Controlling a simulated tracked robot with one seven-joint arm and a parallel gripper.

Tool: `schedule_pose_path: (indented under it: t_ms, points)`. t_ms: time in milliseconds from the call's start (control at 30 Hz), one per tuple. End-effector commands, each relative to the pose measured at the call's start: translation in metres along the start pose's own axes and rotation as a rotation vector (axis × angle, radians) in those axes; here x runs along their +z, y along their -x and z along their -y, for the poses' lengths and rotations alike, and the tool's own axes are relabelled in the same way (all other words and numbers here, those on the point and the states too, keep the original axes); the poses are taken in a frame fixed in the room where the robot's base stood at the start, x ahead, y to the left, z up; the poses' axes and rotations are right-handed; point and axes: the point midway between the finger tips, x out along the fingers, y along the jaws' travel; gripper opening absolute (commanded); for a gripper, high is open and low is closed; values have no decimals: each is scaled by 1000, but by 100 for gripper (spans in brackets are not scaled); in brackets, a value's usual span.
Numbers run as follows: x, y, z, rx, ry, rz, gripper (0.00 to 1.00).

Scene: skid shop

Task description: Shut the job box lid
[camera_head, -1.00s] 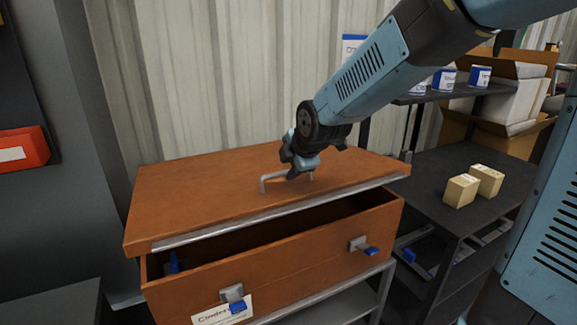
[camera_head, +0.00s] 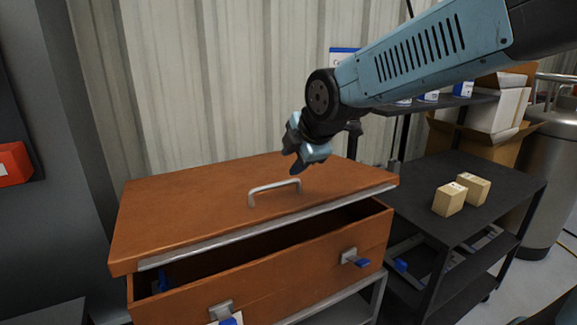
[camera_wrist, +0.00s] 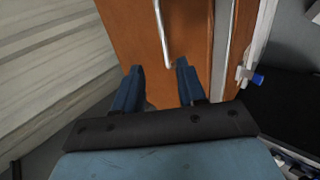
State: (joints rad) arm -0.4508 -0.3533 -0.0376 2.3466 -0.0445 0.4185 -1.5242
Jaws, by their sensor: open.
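The job box (camera_head: 290,262) is orange-brown with two latches on its front. Its lid (camera_head: 190,205) is nearly down but a dark gap shows between the lid's metal front edge and the box. A grey bar handle (camera_head: 275,187) stands on the lid; it also shows in the wrist view (camera_wrist: 161,35). My gripper (camera_head: 300,165) is open and empty above the lid, just behind and above the handle's right end. In the wrist view its two blue fingers (camera_wrist: 160,80) are apart, with the handle ahead of them and nothing between them.
A dark cart (camera_head: 490,175) with two tan boxes (camera_head: 450,199) stands to the right. A shelf with cans (camera_head: 462,90) and cardboard boxes is behind it. A corrugated wall (camera_head: 230,80) rises behind the job box. A grey cabinet with a red box (camera_head: 14,163) is at left.

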Motion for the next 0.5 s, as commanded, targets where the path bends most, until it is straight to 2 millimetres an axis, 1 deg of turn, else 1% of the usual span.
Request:
schedule_pose_path:
  t_ms: [33, 200, 333, 500]
  points:
    - [0, 7, -1, 3, 0, -1, 40]
    - [0, 21, 0, 2, 0, 0, 40]
    - [0, 25, 0, 0, 0, 0, 40]
    - [0, 26, 0, -1, 0, 0, 40]
